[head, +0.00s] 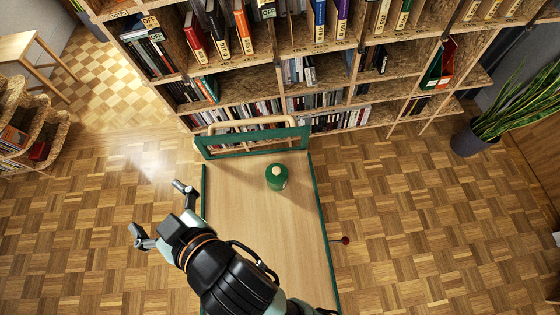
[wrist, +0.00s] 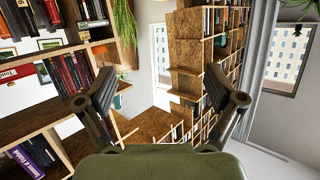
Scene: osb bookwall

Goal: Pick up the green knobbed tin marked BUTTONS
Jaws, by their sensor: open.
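The green tin (head: 277,178) stands upright on the wooden cart top (head: 245,205), towards its far right part. A pale round knob shows on top of its lid. Its marking is too small to read. My gripper (head: 160,212) is to the left of the tin, near the cart's left edge, and is well apart from it. In the wrist view my gripper (wrist: 160,95) has its two fingers spread wide with nothing between them. The tin is not in the wrist view.
The cart has a green raised end panel (head: 250,144) at the far end. A tall bookshelf (head: 260,85) stands behind it. A plant (head: 500,115) is at the right. The cart top around the tin is clear.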

